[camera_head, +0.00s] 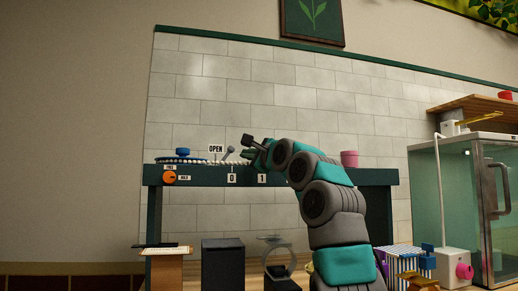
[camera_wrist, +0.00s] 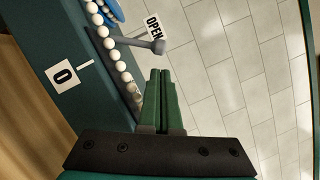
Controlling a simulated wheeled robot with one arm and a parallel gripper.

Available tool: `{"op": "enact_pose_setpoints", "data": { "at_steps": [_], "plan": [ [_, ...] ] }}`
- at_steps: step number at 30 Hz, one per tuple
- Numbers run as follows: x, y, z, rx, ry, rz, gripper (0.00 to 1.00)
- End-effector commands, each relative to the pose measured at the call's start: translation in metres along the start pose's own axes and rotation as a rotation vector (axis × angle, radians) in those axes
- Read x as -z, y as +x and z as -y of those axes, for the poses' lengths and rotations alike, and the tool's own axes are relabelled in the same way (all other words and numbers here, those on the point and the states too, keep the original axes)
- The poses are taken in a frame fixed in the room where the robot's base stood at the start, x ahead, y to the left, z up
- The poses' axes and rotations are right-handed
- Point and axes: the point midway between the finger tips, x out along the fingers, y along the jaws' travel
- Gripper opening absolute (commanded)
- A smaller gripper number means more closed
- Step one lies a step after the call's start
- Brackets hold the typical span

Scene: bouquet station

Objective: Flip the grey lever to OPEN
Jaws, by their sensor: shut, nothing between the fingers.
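The grey lever (camera_head: 229,152) stands on the dark green bench, tilted a little to the right in the head view, with a round knob on top. In the wrist view the lever (camera_wrist: 158,46) shows its knob and shaft just beyond my fingertips. The OPEN sign (camera_head: 216,148) is beside it on the left; it also shows in the wrist view (camera_wrist: 153,25). My gripper (camera_head: 246,155) is just right of the lever. In the wrist view my gripper (camera_wrist: 160,72) has its green fingers together and empty, with a small gap to the knob. The lever's base is partly hidden.
A row of white balls (camera_wrist: 121,66) runs along the bench top beside the lever. A 0 plate (camera_head: 232,178) and an orange knob (camera_head: 169,178) are on the bench front. A blue object (camera_head: 183,153) is left and a pink cup (camera_head: 349,159) right. A tiled wall (camera_head: 215,90) stands behind.

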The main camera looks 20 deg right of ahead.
Motion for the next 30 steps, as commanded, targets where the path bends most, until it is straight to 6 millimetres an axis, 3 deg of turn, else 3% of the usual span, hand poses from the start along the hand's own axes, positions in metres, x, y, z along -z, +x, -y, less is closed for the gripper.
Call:
{"op": "enact_pose_setpoints", "data": {
  "at_steps": [8,30],
  "plan": [
    [-0.012,0.014,0.0,-0.001,0.002,-0.003,0.0],
    [-0.021,0.011,0.007,0.005,-0.006,-0.007,0.0]
  ]
}}
